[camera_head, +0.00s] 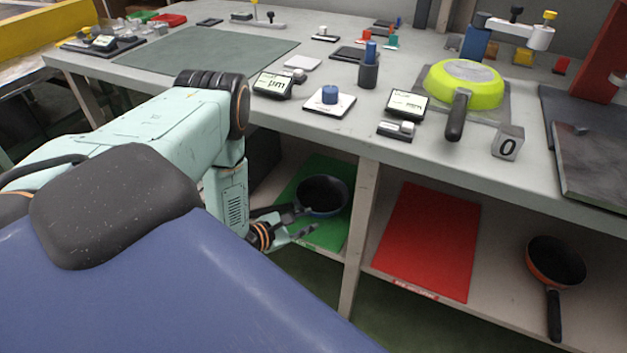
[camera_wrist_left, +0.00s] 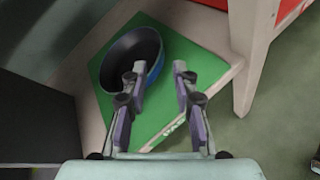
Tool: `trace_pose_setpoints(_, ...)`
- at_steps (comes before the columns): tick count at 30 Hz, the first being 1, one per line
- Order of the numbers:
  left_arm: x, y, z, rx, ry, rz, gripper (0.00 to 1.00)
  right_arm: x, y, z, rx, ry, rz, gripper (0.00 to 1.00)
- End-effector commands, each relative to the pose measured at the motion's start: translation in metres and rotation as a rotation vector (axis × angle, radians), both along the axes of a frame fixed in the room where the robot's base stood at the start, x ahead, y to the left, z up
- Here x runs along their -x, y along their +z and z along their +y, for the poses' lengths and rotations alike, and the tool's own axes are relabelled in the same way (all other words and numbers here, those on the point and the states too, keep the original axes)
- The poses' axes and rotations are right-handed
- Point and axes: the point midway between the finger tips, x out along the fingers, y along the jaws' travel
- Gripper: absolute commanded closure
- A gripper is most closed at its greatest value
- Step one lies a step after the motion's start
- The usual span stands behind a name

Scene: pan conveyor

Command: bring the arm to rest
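My left arm reaches down from the left in the head view. Its gripper (camera_head: 301,222) is low in front of the lower shelf, beside a dark pan with a blue outside (camera_head: 322,194) on a green mat (camera_head: 331,233). In the left wrist view the gripper (camera_wrist_left: 159,68) is open, with nothing between its fingers. The pan (camera_wrist_left: 128,50) lies beyond and left of the fingers on the green mat (camera_wrist_left: 196,62). The left finger overlaps the pan's rim in the picture; I cannot tell whether they touch. The pan's handle is not clear. My right gripper is not in view.
A red mat (camera_head: 428,240) and an orange pan (camera_head: 556,262) are on the lower shelf to the right. A shelf post (camera_head: 359,235) stands right of the green mat. A lime-green pan (camera_head: 464,84), gauges and blocks sit on the bench above.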

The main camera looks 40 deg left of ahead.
Motion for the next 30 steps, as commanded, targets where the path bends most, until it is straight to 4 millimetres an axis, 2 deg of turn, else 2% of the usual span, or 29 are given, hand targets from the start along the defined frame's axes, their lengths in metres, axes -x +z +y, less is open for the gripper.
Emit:
trace_pose_setpoints(20,0.001,0.000,0.000,-0.036,-0.015,-0.005,0.72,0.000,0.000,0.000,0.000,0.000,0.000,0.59)
trace_pose_setpoints(26,0.008,-0.012,0.004,-0.327,-0.117,0.019,0.72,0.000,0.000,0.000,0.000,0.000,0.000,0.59)
trace_pose_setpoints(30,0.029,-0.031,0.004,-0.566,-0.214,0.100,0.72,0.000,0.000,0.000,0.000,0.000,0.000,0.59)
